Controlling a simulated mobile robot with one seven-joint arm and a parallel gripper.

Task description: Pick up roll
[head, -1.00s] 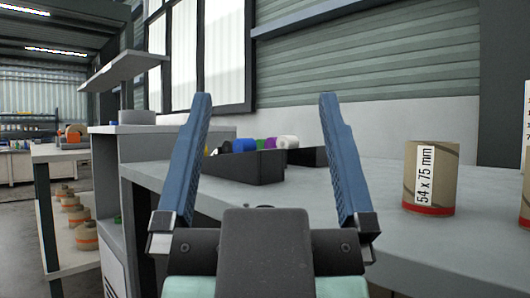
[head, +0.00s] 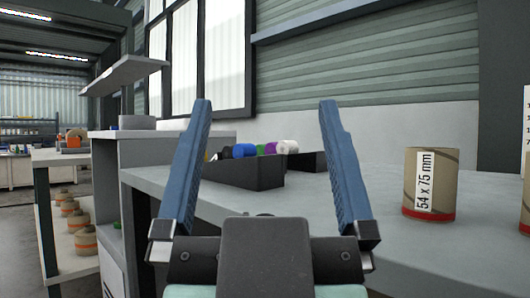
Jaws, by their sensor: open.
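My gripper (head: 263,112) is open and empty, its two blue fingers spread wide in the middle of the head view. Through the gap between them I see a black bin (head: 250,172) on the grey table, holding several small coloured rolls. A brown cardboard roll (head: 445,180) with a red base band and a white "54 x 75 mm" label stands upright on the table to the right of my gripper. Another similar roll (head: 525,205) is cut off by the right edge. My gripper touches none of them. Which roll the task means I cannot tell.
The grey table (head: 390,225) has clear room between the bin and the labelled roll. A grey cabinet with a raised shelf (head: 124,75) stands to the left. Beyond it, a side rack (head: 75,154) holds several brown rolls on its lower shelf (head: 75,260).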

